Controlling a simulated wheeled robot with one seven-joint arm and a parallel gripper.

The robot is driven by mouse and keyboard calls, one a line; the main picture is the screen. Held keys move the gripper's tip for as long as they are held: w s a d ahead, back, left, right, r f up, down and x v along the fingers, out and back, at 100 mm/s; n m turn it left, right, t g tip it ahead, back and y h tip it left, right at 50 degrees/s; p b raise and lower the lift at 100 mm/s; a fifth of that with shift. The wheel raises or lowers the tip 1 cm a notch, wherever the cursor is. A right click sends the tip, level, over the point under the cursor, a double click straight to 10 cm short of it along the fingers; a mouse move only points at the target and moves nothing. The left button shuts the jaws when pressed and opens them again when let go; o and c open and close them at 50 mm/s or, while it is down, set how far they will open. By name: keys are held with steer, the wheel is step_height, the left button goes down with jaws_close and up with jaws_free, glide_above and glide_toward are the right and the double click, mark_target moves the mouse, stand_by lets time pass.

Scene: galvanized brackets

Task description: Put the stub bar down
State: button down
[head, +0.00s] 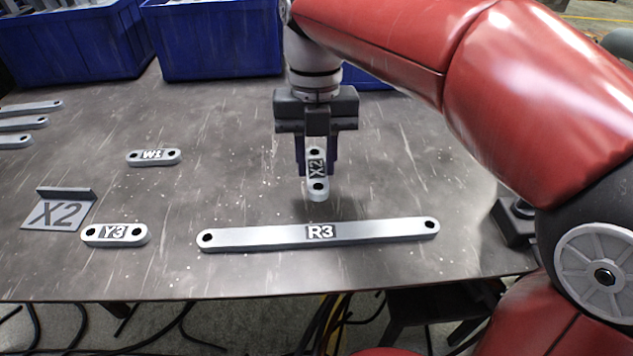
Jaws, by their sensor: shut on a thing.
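The stub bar (317,190) is a short grey metal bar with a hole near each end and the mark X2. My gripper (317,165) points down and is shut on it, with one finger on each side. The bar points roughly toward the front of the table, behind the long R3 bar in the picture. I cannot tell for sure whether it touches the table (230,185) or hangs just above it. A grey plate marked X2 (57,212) with a raised back edge lies at the left of the table.
A long bar marked R3 (270,237) lies across the front. Short bars marked Y3 (98,236) and W1 (140,158) lie at the left. Several plain bars (22,124) lie at the far left edge. Blue bins (220,45) stand at the back. The table's middle left is clear.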

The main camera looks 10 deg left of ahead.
mark_target(316, 181)
steer(key=shift+f+b, duration=0.3)
steer(key=shift+f, duration=2.15)
steer(key=c, duration=1.1)
jaws_free()
steer(key=shift+f, duration=0.1)
steer(key=r, duration=0.4)
steer(key=w+r+p, duration=0.1)
steer(key=r, duration=0.3)
steer(key=r+p, duration=0.1)
steer(key=r, duration=0.3)
steer(key=shift+w+a+r, duration=0.1)
steer(key=shift+w+a, duration=0.1)
steer(key=shift+w, duration=0.2)
steer(key=shift+s, duration=0.1)
